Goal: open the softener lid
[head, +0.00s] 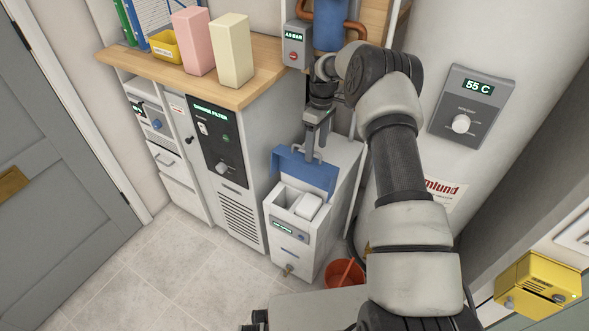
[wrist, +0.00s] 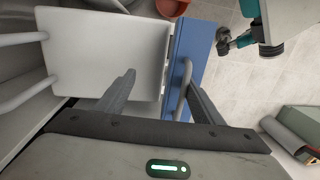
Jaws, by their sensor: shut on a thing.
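The softener (head: 288,238) is a white floor-standing box with a small green display on its front. Its blue lid (head: 305,175) stands raised and tilted back, so the top opening with a white block (head: 309,206) inside shows. My gripper (head: 314,155) is at the upper part of the lid and shut on its handle. In the wrist view the grey lid handle (wrist: 185,92) lies between the fingers, close to the right one, with the blue lid (wrist: 203,45) beyond. The exact finger contact is hard to see.
A cabinet with a dark control panel (head: 218,145) stands left of the softener, under a wooden worktop (head: 250,92). A large white tank (head: 485,150) is at the right. An orange-red bucket (head: 343,273) stands on the floor by the softener's right front. Floor is clear at left.

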